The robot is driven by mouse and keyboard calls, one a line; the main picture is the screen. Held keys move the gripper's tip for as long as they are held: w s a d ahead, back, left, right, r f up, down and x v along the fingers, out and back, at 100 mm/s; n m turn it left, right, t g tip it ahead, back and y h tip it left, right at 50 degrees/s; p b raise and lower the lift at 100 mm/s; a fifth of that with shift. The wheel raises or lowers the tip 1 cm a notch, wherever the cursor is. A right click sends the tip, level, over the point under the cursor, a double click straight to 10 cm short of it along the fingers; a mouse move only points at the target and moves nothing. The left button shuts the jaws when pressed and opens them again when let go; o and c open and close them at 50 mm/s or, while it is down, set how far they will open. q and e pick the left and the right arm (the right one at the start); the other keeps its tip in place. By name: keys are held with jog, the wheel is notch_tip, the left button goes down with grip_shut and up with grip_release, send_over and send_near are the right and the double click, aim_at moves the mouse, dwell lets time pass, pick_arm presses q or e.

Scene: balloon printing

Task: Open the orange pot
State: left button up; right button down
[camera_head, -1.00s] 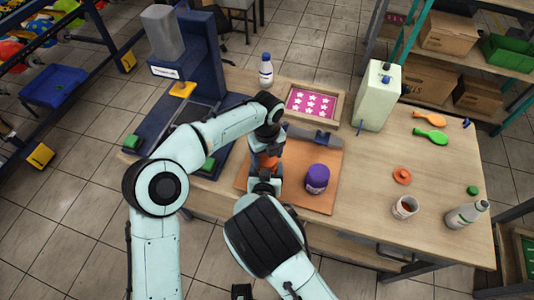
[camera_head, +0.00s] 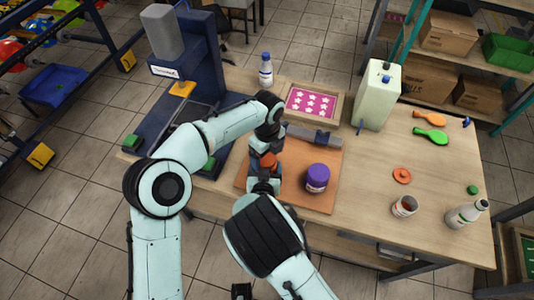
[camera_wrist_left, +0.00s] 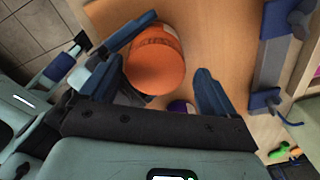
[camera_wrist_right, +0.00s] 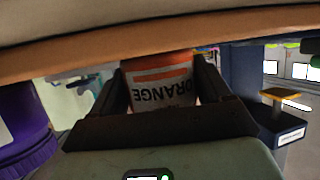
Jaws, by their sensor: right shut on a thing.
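The orange pot has an orange lid (camera_wrist_left: 157,62) and a white label reading ORANGE (camera_wrist_right: 162,92). It shows partly between my grippers in the head view (camera_head: 268,160). My right gripper (camera_wrist_right: 160,75) is shut on the pot's body from the near side. My left gripper (camera_wrist_left: 176,48) is open above the lid. One finger is close beside the lid and a gap shows on the other side. The lid appears to be on the pot; the pot's base is hidden.
A purple pot (camera_head: 317,178) stands close right of the orange pot on the brown board (camera_head: 318,204). A grey-blue tool (camera_head: 312,135) lies along the board's back edge. An open pot (camera_head: 404,207) and a loose orange-red lid (camera_head: 402,175) sit farther right.

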pick_arm(q)
jog(key=shift+s, duration=0.1)
jog(key=shift+r, duration=2.25)
jog(key=shift+c, duration=0.3)
notch_tip(320, 180, up, 2)
jog(key=shift+d+r+m, duration=0.1)
jog(key=shift+m, duration=1)
jog(key=shift+r+m, duration=0.4)
jog(key=shift+m, duration=0.1)
jog(key=shift+f, duration=3.8)
jog(key=c, duration=1.1)
jog(key=n, duration=0.3)
